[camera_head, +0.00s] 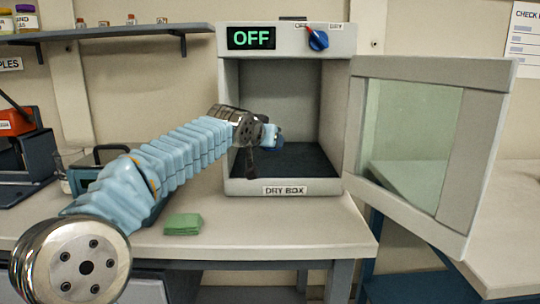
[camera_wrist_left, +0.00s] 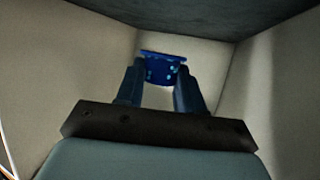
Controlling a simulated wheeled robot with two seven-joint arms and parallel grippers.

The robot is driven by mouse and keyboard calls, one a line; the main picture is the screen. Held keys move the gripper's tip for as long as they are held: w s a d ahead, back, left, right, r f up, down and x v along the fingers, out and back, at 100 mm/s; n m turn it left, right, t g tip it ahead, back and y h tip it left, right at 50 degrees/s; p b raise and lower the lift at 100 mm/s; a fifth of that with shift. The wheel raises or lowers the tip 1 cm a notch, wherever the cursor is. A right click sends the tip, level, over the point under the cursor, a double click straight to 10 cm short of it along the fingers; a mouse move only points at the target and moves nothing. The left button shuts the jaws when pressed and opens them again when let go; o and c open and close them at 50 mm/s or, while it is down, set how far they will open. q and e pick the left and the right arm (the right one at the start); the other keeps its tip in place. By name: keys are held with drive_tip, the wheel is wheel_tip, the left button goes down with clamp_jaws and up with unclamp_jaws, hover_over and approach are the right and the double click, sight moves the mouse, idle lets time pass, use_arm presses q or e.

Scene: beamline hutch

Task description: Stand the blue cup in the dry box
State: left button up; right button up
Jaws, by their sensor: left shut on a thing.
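The dry box (camera_head: 330,187) stands on the bench with its front open and a dark floor inside. My left arm reaches into it from the left. My left gripper (camera_wrist_left: 160,82) is inside the box and shut on the blue cup (camera_wrist_left: 162,70). In the left wrist view the cup, dark blue with lighter spots, sits between the fingertips, with the box's pale walls around it. In the head view the cup is mostly hidden behind the gripper. I cannot tell whether it touches the floor. My right gripper is not in view.
The box door (camera_head: 450,150) is swung wide open to the right. The display (camera_head: 250,38) reads OFF, beside a blue knob (camera_head: 318,40). A green pad stack (camera_head: 183,224) lies on the bench. A glass beaker (camera_head: 66,170) stands at left.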

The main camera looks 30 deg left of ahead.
sight(270, 168)
use_arm(q)
wheel_tip(270, 168, down, 4)
drive_tip(key=shift+f, duration=0.25)
drive_tip(key=shift+w+a+f, duration=0.1)
drive_tip(key=shift+f, duration=0.1)
drive_tip(key=shift+f, duration=0.1)
drive_tip(key=shift+f, duration=0.15)
drive_tip(key=o, duration=1.1)
drive_tip(key=shift+c, duration=0.2)
